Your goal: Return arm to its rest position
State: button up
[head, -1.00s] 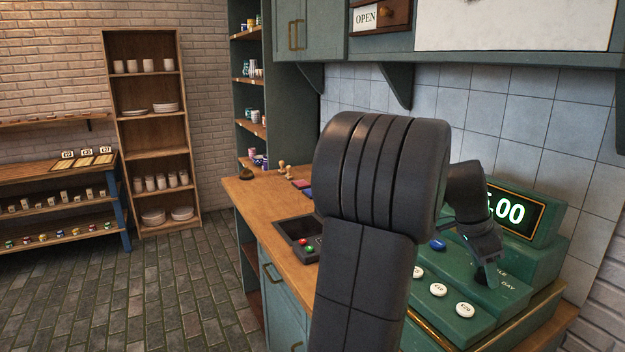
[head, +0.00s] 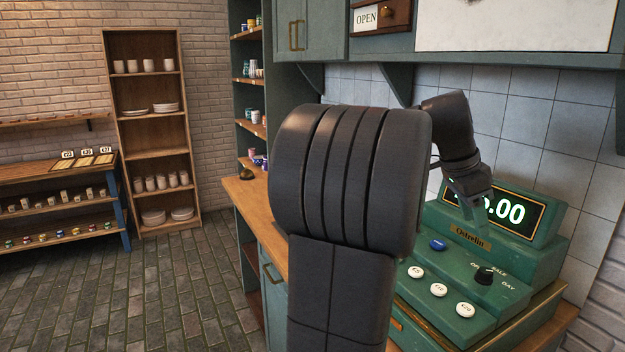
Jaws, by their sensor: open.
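My arm rises large and dark through the middle of the head view, with its elbow bent over the counter. My gripper (head: 474,208) hangs at the end of the arm, pointing down, above the green cash register and in front of its display. It is small and partly lost against the register, and I see nothing held in it. The green cash register (head: 515,262) has a lit display (head: 512,212) ending in ".00", whose left part is hidden by my gripper. A black knob (head: 484,275), a blue button (head: 438,244) and several white buttons (head: 438,290) show on it.
The wooden counter (head: 256,205) runs behind my arm, which hides much of it. Green wall cabinets (head: 312,28) and a tiled wall (head: 510,125) stand close behind the arm. A wooden shelf (head: 150,130) with crockery stands at the back left. The stone floor (head: 120,290) at left is clear.

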aim_at(486, 270)
jog(key=x, duration=1.3)
jog(key=shift+f, duration=0.15)
jog(key=n+t, duration=0.1)
jog(key=n, duration=0.1)
jog(key=n+p, duration=0.1)
jog(key=n, duration=0.1)
jog(key=shift+s+n+t, duration=0.15)
jog(key=shift+n+t, duration=0.15)
jog(key=shift+t, duration=0.1)
jog(key=n+p, duration=0.1)
jog(key=n, duration=0.1)
jog(key=n+t+y+p, duration=0.1)
jog(key=n, duration=0.1)
jog(key=shift+s+d+n+t, duration=0.1)
jog(key=shift+n+t, duration=0.2)
jog(key=shift+n, duration=0.1)
jog(key=v, duration=1.2)
jog(key=shift+d+b, duration=0.2)
jog(key=shift+b, duration=0.15)
